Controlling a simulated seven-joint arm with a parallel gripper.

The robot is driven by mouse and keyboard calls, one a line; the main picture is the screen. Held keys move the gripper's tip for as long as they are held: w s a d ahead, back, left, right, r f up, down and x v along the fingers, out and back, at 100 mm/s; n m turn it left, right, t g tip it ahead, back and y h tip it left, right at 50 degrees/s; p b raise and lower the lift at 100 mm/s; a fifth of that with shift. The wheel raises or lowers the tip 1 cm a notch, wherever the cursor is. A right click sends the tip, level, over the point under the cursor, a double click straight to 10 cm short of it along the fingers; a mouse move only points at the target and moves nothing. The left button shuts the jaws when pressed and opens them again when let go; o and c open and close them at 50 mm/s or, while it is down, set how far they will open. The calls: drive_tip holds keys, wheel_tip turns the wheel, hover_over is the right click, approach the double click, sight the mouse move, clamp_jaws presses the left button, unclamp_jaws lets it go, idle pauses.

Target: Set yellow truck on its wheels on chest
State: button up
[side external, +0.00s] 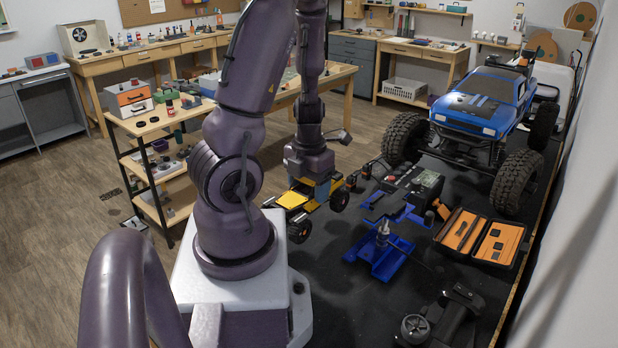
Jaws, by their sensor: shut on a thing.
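The yellow truck (294,200) has black wheels with orange hubs and is at the near left part of the black work surface, just right of my base. It looks roughly upright, wheels down. My gripper (315,188) points down over its middle and is shut on it; the fingers are partly hidden. I cannot tell whether the wheels touch the surface. A small white and orange drawer chest (128,98) stands on a wooden shelf unit to the left, apart from the truck.
A blue stand (380,257) and an open orange-lined case (480,237) lie right of the truck. A large blue crawler (485,105) stands behind them. A dark controller (445,318) is near the front. Small parts crowd the shelf top (150,125) by the chest.

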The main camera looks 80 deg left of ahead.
drive_tip(key=shift+f, duration=3.2)
drive_tip(key=shift+f, duration=0.25)
drive_tip(key=o, duration=1.2)
drive_tip(key=shift+o, duration=0.2)
wheel_tip(320, 180, up, 12)
drive_tip(key=shift+w+f, duration=0.1)
drive_tip(key=shift+w, duration=0.05)
drive_tip(key=shift+r, duration=0.55)
